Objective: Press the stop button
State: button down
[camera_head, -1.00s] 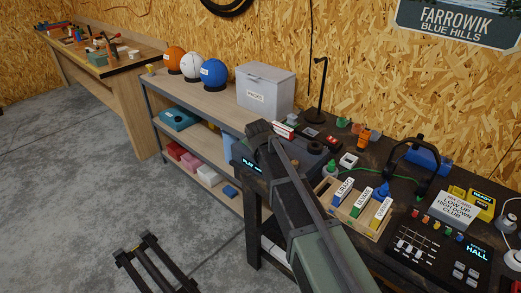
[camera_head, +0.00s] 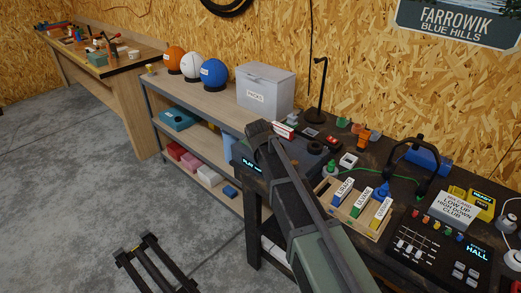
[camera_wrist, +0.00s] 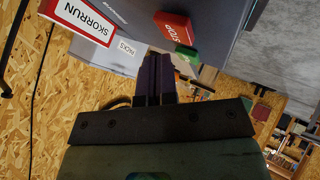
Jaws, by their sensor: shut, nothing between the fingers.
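The red stop button (camera_wrist: 174,27), marked STOP, sits on the face of a grey device (camera_wrist: 130,15) at the top of the wrist view. A green button (camera_wrist: 187,52) is beside it. My gripper (camera_wrist: 158,56) is shut and empty, its fingertips just below and left of the red button in that view. A gap seems to remain, but I cannot tell its depth. In the head view my arm's dark wrist (camera_head: 262,138) hides the fingertips and the buttons.
A red and white SKORRUN sign (camera_wrist: 90,18) stands near the device. A crate (camera_head: 355,208) and mixer (camera_head: 438,250) crowd the bench at right.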

jog(key=shift+f+b, duration=0.45)
jog(key=shift+f+b, duration=0.45)
dwell(0.6)
jog(key=shift+r, duration=0.15)
jog(key=shift+r+p, duration=0.8)
jog(key=shift+p, duration=0.15)
notch_tip(320, 180, up, 5)
jog(key=p, duration=0.5)
jog(key=shift+r, duration=0.1)
